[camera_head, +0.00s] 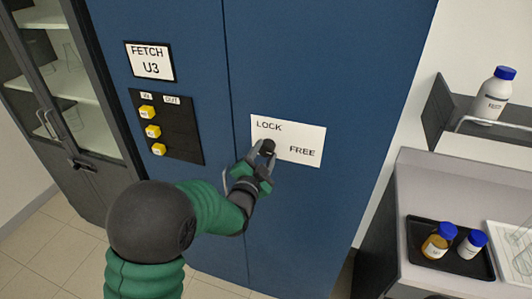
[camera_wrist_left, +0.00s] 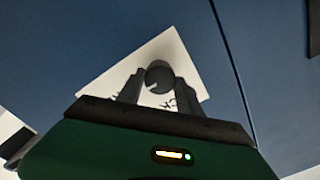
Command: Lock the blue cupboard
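The blue cupboard (camera_head: 300,60) stands upright in the middle of the head view, its doors closed. A white plate (camera_head: 310,139) on its right door reads LOCK at upper left and FREE at lower right. A dark round knob (camera_head: 267,146) sits on the plate; it also shows in the wrist view (camera_wrist_left: 159,74) with a short white mark. My left gripper (camera_head: 262,160) is at the knob, its fingers apart on either side of it. The wrist view shows the fingers (camera_wrist_left: 157,92) spread wider than the knob; firm contact is not visible. My right gripper is out of view.
Left of the plate are a FETCH U3 sign (camera_head: 150,61) and a black panel (camera_head: 178,140) with yellow buttons. A glass-door cabinet (camera_head: 65,90) stands at left. At right, a counter holds a black tray (camera_head: 425,268) with two blue-capped bottles. A shelf above holds a white bottle (camera_head: 492,95).

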